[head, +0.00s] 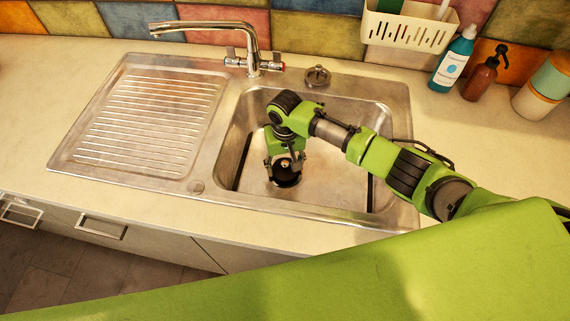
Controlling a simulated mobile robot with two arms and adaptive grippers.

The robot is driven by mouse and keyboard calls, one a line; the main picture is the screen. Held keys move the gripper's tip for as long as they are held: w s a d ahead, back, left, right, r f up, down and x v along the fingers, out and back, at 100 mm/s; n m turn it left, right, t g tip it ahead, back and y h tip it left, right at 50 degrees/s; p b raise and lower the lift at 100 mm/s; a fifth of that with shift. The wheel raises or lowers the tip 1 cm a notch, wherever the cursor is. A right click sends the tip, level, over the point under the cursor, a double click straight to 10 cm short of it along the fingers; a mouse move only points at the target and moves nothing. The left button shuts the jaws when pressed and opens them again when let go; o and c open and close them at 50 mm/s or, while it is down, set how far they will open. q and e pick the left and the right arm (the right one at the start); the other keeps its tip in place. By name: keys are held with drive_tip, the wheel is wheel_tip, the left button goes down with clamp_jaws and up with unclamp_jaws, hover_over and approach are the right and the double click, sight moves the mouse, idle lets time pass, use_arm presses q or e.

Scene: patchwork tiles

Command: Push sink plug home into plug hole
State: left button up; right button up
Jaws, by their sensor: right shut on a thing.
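The steel sink bowl (335,184) is set in the worktop at the middle of the head view. My right gripper (284,164) reaches down into the bowl, left of its middle. Its fingers are shut on the sink plug (288,181), a dark round piece low in the bowl. The plug hole is hidden under the plug and gripper, so I cannot tell how far the plug sits in it. My left gripper is not in view.
A chrome mixer tap (252,58) stands behind the sink. A small round metal fitting (317,75) sits on the back rim. The ribbed drainer (147,124) at left is empty. A blue bottle (453,62), brown pump bottle (482,78) and striped canister (540,92) stand at back right.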

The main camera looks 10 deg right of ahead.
sight(285, 163)
drive_tip(key=shift+f+b, duration=0.3)
drive_tip(key=shift+f, duration=0.3)
drive_tip(key=o, duration=1.2)
drive_tip(key=shift+c, duration=0.2)
wheel_tip(285, 163, up, 12)
